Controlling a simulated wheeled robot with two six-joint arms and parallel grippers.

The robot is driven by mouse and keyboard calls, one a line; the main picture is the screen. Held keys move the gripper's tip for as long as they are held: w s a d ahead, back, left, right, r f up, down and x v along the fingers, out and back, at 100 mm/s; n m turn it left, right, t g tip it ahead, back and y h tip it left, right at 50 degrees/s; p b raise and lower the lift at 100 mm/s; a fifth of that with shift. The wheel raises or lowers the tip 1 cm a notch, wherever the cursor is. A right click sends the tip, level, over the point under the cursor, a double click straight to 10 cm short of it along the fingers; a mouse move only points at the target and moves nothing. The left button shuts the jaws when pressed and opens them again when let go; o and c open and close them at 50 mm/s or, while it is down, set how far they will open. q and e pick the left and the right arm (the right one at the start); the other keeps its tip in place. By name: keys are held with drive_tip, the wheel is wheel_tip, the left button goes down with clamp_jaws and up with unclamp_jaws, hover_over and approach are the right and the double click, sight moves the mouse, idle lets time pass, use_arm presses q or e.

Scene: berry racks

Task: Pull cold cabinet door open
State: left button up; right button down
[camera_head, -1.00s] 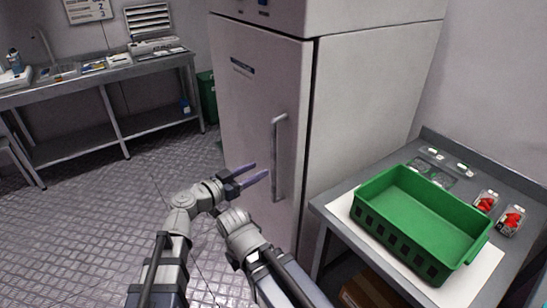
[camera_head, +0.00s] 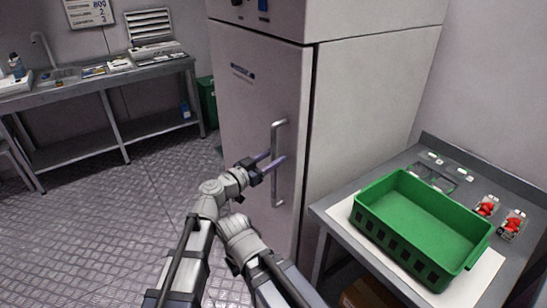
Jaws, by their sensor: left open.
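The cold cabinet is tall and pale grey, and its door (camera_head: 250,110) is shut flush with the body. A vertical metal bar handle (camera_head: 279,132) stands near the door's right edge. My left gripper (camera_head: 275,157) is open at the middle of the handle, with its two dark fingers pointing right. One fingertip overlaps the bar in the picture and the other ends just left of it; I cannot tell whether they touch it or straddle it. My right gripper is not visible; only arm links show at the bottom.
A grey table (camera_head: 325,206) right of the cabinet holds a green crate (camera_head: 398,240) and clear punnets, two with red berries (camera_head: 486,206). A steel bench (camera_head: 90,81) stands at the back left, with a green bin (camera_head: 207,101) beside the cabinet. The floor (camera_head: 110,220) before the door is clear.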

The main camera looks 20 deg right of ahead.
use_arm(q)
drive_tip(key=shift+d, duration=0.15)
drive_tip(key=shift+c, duration=0.2)
clamp_jaws()
idle(1.2)
